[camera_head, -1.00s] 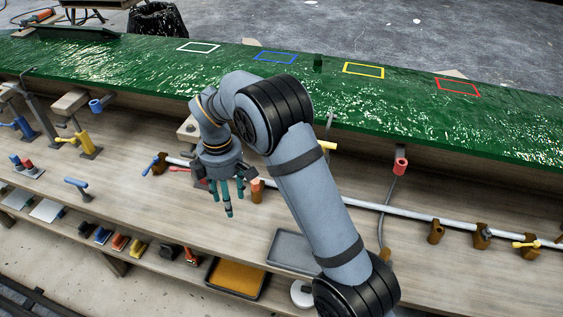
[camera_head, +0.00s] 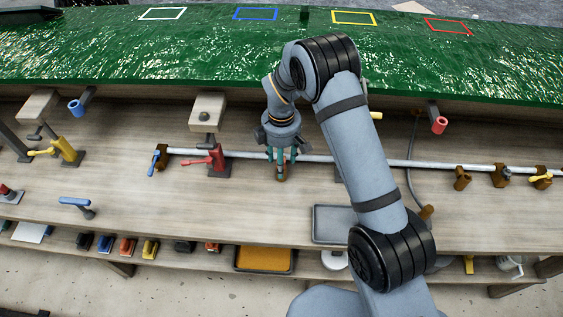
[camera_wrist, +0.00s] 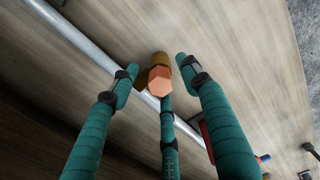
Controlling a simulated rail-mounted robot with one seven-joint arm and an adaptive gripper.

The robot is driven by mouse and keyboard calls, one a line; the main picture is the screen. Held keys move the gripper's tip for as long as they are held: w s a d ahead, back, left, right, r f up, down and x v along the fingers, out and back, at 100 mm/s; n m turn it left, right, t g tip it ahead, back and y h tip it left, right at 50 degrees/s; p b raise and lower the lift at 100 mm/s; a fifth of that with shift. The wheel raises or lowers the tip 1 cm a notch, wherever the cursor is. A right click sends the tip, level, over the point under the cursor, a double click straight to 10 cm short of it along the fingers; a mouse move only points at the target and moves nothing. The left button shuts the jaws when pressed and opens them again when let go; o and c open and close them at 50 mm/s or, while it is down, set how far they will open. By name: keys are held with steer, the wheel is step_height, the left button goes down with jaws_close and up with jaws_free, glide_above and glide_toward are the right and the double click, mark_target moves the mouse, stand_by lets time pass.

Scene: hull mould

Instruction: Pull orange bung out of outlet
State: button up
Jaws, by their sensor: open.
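The orange bung (camera_wrist: 160,81) shows its six-sided end in the wrist view. It sits at the mouth of a brown outlet (camera_wrist: 159,60) on the pale pipe. My gripper (camera_head: 281,157) is open, with its teal fingers spread. In the wrist view two fingers stand left and right of the bung and the third comes up from below, its tip close to the bung's lower edge. I cannot tell if that finger touches it. In the head view the gripper is over the pipe at this outlet, and the fingers mostly hide the bung.
The pale pipe (camera_head: 330,157) runs along the wooden bench. A red-handled valve (camera_head: 217,160) stands close left of my gripper; a blue-handled one (camera_head: 158,158) is farther left. Brown outlets (camera_head: 462,178) are at the right. A grey tray (camera_head: 330,222) lies in front. The green hull (camera_head: 200,55) is behind.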

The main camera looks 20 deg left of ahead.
steer(key=shift+c, duration=1.4)
steer(key=c, duration=0.7)
steer(key=shift+c, duration=0.2)
